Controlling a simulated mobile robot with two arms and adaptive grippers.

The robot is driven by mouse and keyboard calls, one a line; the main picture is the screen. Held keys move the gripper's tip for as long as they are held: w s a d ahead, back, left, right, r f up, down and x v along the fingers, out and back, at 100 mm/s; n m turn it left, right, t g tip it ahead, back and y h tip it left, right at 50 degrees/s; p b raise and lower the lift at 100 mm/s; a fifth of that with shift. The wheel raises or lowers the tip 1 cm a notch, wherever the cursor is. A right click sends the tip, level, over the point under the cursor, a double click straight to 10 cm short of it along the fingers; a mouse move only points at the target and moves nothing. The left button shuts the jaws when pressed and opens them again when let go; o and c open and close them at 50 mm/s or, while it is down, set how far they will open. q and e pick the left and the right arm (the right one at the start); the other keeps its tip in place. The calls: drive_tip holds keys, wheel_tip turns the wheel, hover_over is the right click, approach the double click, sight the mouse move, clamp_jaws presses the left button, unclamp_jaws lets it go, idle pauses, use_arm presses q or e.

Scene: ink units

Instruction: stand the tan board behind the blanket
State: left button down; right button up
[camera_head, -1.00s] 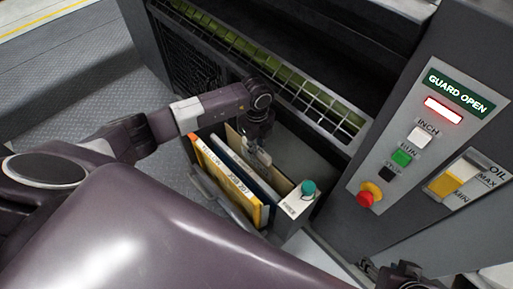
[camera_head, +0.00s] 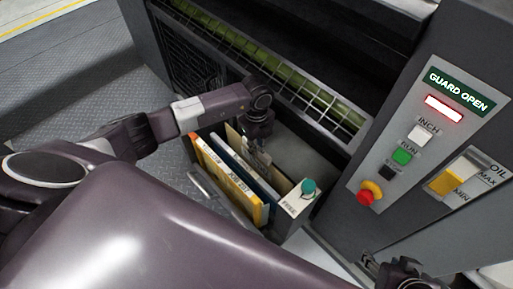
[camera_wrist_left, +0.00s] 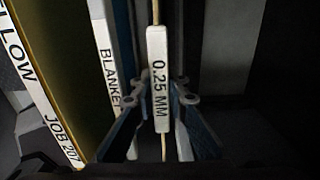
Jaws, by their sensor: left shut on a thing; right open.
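The tan board (camera_head: 234,138) stands on edge in an open bin, its upper corner showing beside my left gripper (camera_head: 258,158). In the left wrist view its thin edge carries a white "0.25 MM" label (camera_wrist_left: 158,80) between the two fingers, and my left gripper (camera_wrist_left: 160,135) is shut on it. The blanket (camera_head: 243,167), a blue sheet with a white edge, stands left of it; its "BLANKET" label (camera_wrist_left: 110,75) shows in the wrist view. The board's lower part is hidden. My right gripper (camera_head: 398,274) shows only partly at the lower right edge.
A yellow "JOB 207" plate (camera_head: 226,180) stands at the bin's near left side. The bin (camera_head: 300,158) has free room behind. A guard grille (camera_head: 290,95) and control panel (camera_head: 425,130) rise beyond.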

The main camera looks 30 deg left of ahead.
use_arm(q)
drive_tip(key=shift+f, duration=0.1)
drive_tip(key=c, duration=1.8)
unclamp_jaws()
wheel_tip(320, 180, up, 12)
